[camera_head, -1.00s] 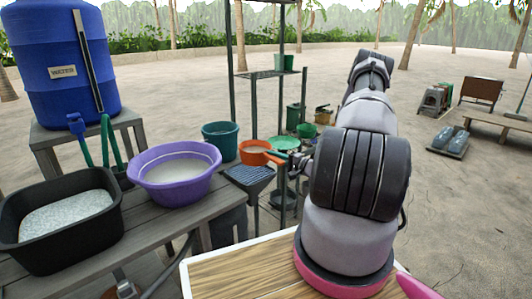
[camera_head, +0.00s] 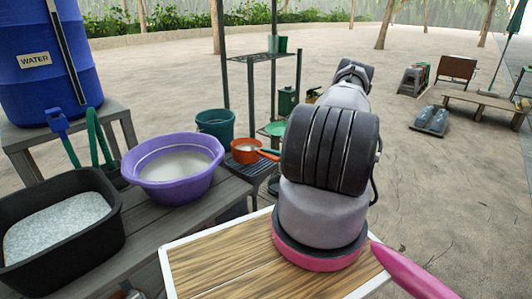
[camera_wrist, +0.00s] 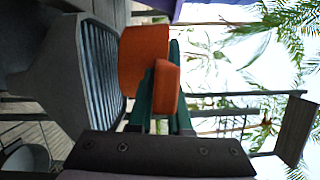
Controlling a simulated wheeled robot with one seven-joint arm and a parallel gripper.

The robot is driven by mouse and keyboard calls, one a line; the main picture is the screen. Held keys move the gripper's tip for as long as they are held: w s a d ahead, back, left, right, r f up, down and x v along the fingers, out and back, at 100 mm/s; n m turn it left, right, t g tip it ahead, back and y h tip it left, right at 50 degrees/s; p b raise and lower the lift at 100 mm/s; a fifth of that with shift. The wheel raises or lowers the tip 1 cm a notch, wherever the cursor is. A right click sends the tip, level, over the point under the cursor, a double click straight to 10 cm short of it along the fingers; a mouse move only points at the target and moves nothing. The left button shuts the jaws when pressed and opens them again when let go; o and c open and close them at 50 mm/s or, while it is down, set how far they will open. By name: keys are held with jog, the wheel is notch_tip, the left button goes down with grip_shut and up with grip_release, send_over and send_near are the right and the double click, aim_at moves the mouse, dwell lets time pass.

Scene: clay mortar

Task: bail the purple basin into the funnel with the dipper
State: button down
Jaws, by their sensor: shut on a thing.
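The purple basin (camera_head: 146,172) stands on the dark wooden bench, with pale, cloudy liquid inside. The orange dipper (camera_head: 242,158) is to the right of the basin, upright in the head view, with a greyish inside. In the wrist view the dipper (camera_wrist: 145,50) appears sideways, its orange handle between the green fingers. My gripper (camera_wrist: 160,112) is shut on this handle; my arm hides most of it in the head view. A grey hopper with a slatted top, apparently the funnel (camera_wrist: 75,85), is beside the dipper; its slats (camera_head: 262,170) show below the dipper.
A black tub (camera_head: 112,222) with pale grainy material is left of the basin. A blue water barrel (camera_head: 35,85) stands behind it. A teal bucket (camera_head: 215,127) and a metal shelf frame (camera_head: 262,73) stand behind the dipper.

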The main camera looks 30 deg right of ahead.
jog(key=a+m, duration=0.1)
jog(key=a+m+t, duration=0.1)
jog(key=m, duration=0.1)
jog(key=s+a+f+m, duration=0.1)
jog(key=m, duration=0.1)
jog(key=shift+t, duration=0.3)
jog(key=m, duration=0.1)
jog(key=r+m+t, duration=0.1)
jog(key=m, duration=0.3)
jog(key=shift+w+d+r+t, duration=0.15)
jog(key=shift+d+r+t, duration=0.05)
jog(key=shift+r+t, duration=0.1)
jog(key=m, duration=0.1)
jog(key=m+h, duration=0.1)
jog(key=shift+d+r+m+t, duration=0.15)
jog(key=shift+d+m+t, duration=0.15)
jog(key=shift+m+t, duration=0.1)
jog(key=m+h, duration=0.1)
jog(key=m, duration=0.1)
jog(key=d+m+t, duration=0.1)
jog(key=m, duration=0.2)
jog(key=w+d+m+h, duration=0.1)
jog(key=m, duration=0.1)
jog(key=shift+d+r+t+h, duration=0.2)
jog(key=shift+r+t+h, duration=0.1)
jog(key=shift+r, duration=0.1)
